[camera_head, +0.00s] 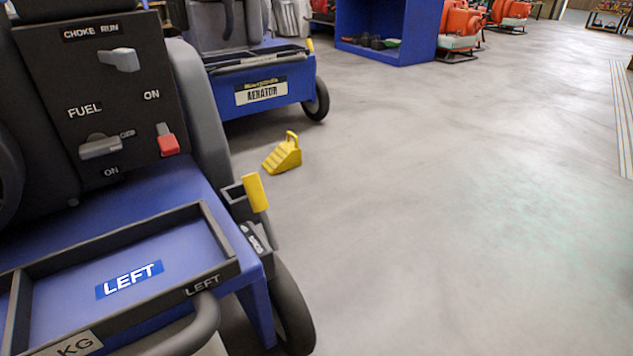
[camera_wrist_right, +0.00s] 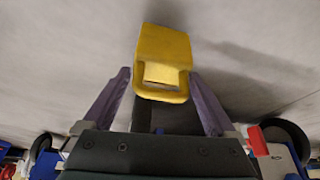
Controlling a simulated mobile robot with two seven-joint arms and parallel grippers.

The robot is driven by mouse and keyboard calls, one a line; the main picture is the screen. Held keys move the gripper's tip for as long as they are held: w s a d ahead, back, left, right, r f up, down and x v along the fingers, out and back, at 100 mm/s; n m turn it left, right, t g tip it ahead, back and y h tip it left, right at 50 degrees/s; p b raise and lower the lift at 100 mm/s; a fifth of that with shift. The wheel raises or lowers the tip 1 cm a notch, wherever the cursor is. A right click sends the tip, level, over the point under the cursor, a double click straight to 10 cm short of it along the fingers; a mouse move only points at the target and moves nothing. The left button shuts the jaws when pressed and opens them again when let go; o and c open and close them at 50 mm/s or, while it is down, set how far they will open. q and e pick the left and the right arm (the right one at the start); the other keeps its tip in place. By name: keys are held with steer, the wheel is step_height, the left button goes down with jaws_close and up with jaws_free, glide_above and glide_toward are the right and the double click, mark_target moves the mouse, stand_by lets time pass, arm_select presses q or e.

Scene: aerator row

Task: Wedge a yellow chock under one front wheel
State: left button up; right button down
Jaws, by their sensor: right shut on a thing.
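My right gripper (camera_wrist_right: 160,88) is shut on the handle of a yellow chock (camera_wrist_right: 163,45) in the right wrist view. The chock's body sticks out beyond the fingertips, over grey floor; whether it touches the floor I cannot tell. Another yellow chock (camera_head: 283,155), stepped and with a loop handle, sits on the floor in the head view, apart from any wheel. The near blue machine has a black wheel (camera_head: 291,310), partly cut off by its deck. The blue aerator behind has a black wheel (camera_head: 317,100) at its right corner. Neither gripper shows in the head view.
A yellow-ended lever (camera_head: 255,192) sticks out from the near machine's side. Its black-railed tray (camera_head: 130,262) is marked LEFT. A blue cabinet (camera_head: 410,35) and orange machines (camera_head: 460,22) stand at the back. Open grey floor (camera_head: 450,200) lies to the right.

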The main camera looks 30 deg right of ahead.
steer(key=shift+w+b+x, duration=0.25)
steer(key=shift+b+x, duration=1.05)
steer(key=shift+b, duration=0.05)
steer(key=shift+w+r, duration=0.2)
steer(key=shift+w, duration=1.15)
steer(key=shift+w+a+b, duration=0.2)
steer(key=shift+w+b, duration=0.45)
steer(key=shift+w, duration=1.45)
jaws_free()
steer(key=p+v, duration=1)
